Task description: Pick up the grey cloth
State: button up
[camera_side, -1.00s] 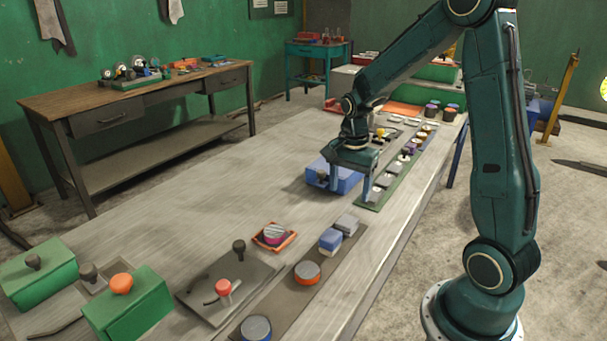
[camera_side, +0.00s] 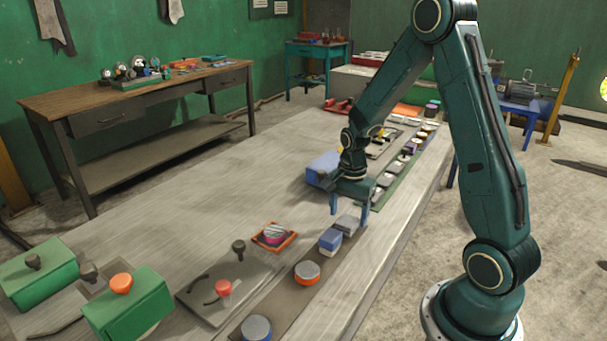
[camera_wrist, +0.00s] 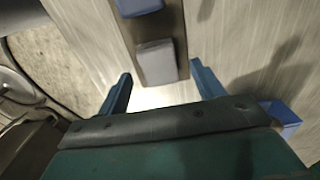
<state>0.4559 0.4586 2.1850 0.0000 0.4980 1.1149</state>
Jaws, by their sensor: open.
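The grey cloth (camera_side: 347,223) looks like a small folded block on the dark strip along the table's near right side. It also shows in the wrist view (camera_wrist: 156,60), just ahead of and between my two fingers. My gripper (camera_side: 349,209) points down with its blue fingers apart, close to the cloth's far end. In the wrist view my gripper (camera_wrist: 161,72) is open with nothing held between the fingers. The fingers look apart from the cloth; their exact height above it is hard to tell.
A blue box (camera_side: 322,168) stands behind my gripper. A green tray (camera_side: 392,188) with several small items lies beyond. The table's left middle is clear.

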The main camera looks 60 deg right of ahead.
jog(key=shift+f, duration=1.25)
jog(key=shift+c, duration=0.2)
jog(key=c, duration=1)
